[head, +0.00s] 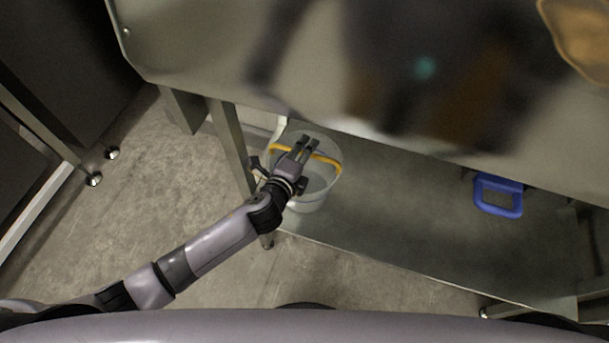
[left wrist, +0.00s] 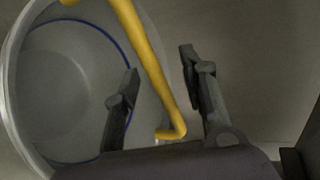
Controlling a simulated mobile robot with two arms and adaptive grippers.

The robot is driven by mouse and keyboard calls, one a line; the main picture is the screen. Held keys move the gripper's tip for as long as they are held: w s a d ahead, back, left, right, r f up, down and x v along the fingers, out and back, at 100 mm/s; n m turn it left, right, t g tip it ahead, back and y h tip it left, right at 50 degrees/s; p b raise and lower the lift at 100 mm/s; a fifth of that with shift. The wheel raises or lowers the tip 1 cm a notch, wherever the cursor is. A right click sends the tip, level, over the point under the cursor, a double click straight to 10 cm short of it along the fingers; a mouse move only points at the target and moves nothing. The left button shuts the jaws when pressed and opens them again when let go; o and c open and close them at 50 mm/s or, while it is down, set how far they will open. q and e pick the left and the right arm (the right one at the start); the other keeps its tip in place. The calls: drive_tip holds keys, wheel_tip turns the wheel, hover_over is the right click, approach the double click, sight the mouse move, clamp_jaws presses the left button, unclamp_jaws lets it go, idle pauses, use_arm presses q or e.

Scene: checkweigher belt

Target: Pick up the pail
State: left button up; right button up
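The pail (head: 312,200) is a pale, translucent bucket with a yellow handle (head: 325,159). It stands at the left end of the lower shelf in the head view, partly under the steel top. My left gripper (head: 305,145) is over the pail at the handle. In the left wrist view the pail (left wrist: 65,85) fills the left side, and its yellow handle (left wrist: 147,60) runs down between the two spread fingers of my left gripper (left wrist: 160,85). The fingers are open and do not clasp the handle. My right gripper is not in view.
A steel table top (head: 240,60) overhangs the pail from behind. A table leg (head: 230,145) stands just left of the pail. The lower shelf (head: 400,220) is mostly bare, with a blue-framed object (head: 498,211) at its right. A tan item (head: 580,40) lies at the top right.

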use_arm(q)
drive_tip(key=shift+c, duration=0.3)
clamp_jaws()
